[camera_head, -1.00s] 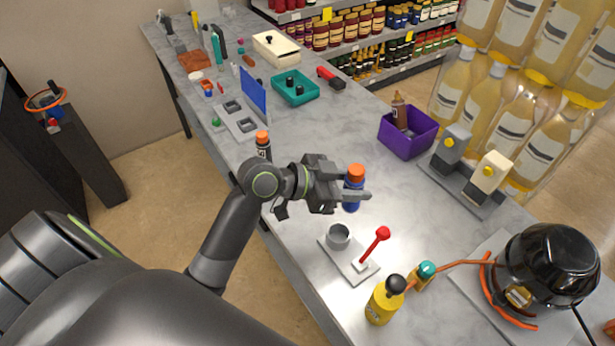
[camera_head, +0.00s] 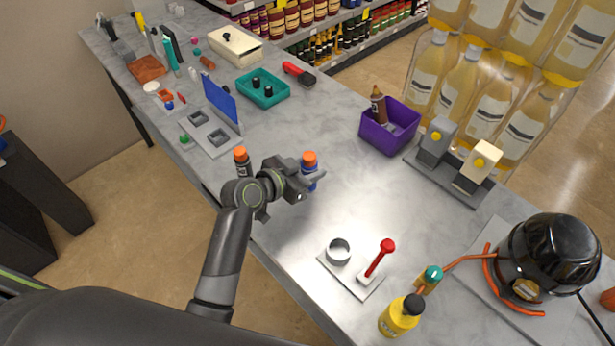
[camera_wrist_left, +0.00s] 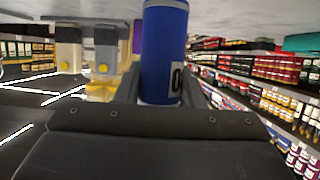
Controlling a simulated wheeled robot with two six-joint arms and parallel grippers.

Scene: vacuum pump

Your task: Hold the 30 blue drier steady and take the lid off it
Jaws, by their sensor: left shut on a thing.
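The blue drier (camera_head: 312,184) is a blue bottle with an orange lid (camera_head: 309,157) on top. My left gripper (camera_head: 311,182) is shut around its body and holds it upright over the table, lid still on. Whether its base touches the table is hidden in the head view. In the left wrist view the blue body (camera_wrist_left: 163,50) stands between the fingers, with part of a white label showing; its lid is out of that view. My right gripper is not in view.
A dark bottle with an orange cap (camera_head: 241,155) stands close to my left wrist. A grey plate with a round cup (camera_head: 338,252) and red-knobbed lever (camera_head: 386,246) lies nearer the front. A purple bin (camera_head: 390,128) stands behind. The tabletop right of the drier is clear.

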